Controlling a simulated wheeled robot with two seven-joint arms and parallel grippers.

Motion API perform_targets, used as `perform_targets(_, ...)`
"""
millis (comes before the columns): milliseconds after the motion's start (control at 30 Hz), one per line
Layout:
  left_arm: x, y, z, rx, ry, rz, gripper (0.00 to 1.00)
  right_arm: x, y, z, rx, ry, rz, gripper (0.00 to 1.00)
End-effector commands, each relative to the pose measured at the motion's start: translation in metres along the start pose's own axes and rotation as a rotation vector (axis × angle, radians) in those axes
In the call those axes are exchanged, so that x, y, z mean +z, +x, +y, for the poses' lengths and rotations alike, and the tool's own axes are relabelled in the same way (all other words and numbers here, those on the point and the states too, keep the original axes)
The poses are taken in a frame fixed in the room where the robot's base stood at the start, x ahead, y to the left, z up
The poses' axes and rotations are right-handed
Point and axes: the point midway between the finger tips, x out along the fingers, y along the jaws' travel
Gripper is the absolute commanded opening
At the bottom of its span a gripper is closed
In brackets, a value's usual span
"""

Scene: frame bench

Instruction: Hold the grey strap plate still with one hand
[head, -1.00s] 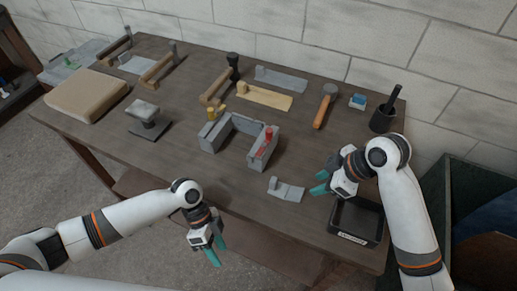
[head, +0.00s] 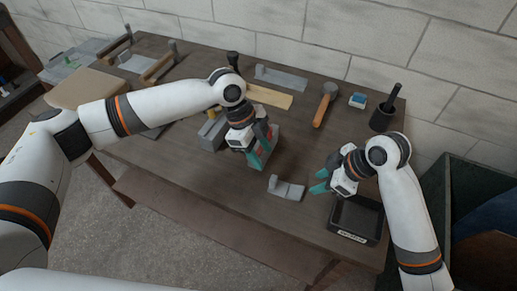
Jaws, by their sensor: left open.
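A small grey plate with an upright tab (head: 288,190) lies on the bench near its front edge; it looks like the strap plate. My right gripper (head: 320,181) is just right of it, with its teal fingers apart and nothing between them. My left gripper (head: 263,150) is open over the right arm of the grey U-shaped block (head: 211,133). It hides much of that block and the red part on it. I cannot tell whether its fingers touch the block.
A black open tray (head: 357,220) stands at the front right. An orange-handled mallet (head: 324,106), a blue-topped item (head: 357,100) and a black cup (head: 381,119) stand behind. Another grey plate (head: 282,79) lies at the back. The bench around the small plate is clear.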

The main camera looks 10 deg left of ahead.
Motion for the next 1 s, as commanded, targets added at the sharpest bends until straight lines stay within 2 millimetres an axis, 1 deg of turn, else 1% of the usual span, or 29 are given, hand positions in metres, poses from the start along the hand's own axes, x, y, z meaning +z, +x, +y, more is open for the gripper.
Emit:
perform_targets(400, 0.0, 0.077, -0.001, -0.004, -0.001, 0.001, 0.45, 0.0, 0.0, 0.0, 0.0, 0.0, 0.0, 0.36)
perform_targets(533, 0.0, 0.095, -0.002, -0.004, 0.0, 0.001, 0.45, 0.0, 0.0, 0.0, 0.0, 0.0, 0.0, 0.36)
perform_targets(733, 0.0, 0.11, -0.001, -0.003, 0.0, 0.001, 0.45, 0.0, 0.0, 0.0, 0.0, 0.0, 0.0, 0.36)
perform_targets(1000, -0.001, 0.112, -0.001, -0.002, -0.001, 0.0, 0.45, 0.0, 0.0, 0.0, 0.0, 0.0, 0.0, 0.36)
